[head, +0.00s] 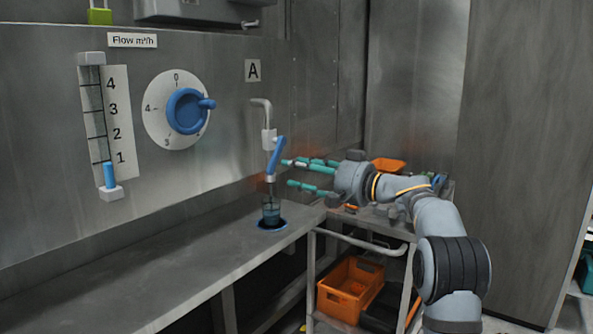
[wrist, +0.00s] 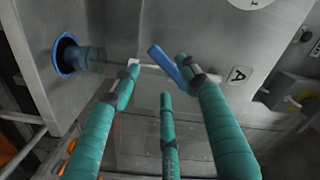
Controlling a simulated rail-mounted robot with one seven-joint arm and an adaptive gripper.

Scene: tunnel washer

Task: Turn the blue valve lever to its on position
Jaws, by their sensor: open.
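The blue valve lever (head: 276,156) sits on a thin pipe with a white valve body (head: 268,140) below the letter A sign. It slants, with its upper end to the right. My gripper (head: 285,174) is open beside the valve, its teal fingers pointing left toward the lever. In the wrist view the lever (wrist: 164,64) shows between the spread fingers, close to the tip of one finger; I cannot tell whether they touch. My gripper's fingers (wrist: 158,78) hold nothing there.
A clear cup (head: 271,211) stands under the pipe on a blue ring in the grey counter (head: 180,262). A blue dial (head: 187,111) and a flow gauge (head: 105,125) are on the wall. An orange crate (head: 350,288) is below at right. The counter's left part is clear.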

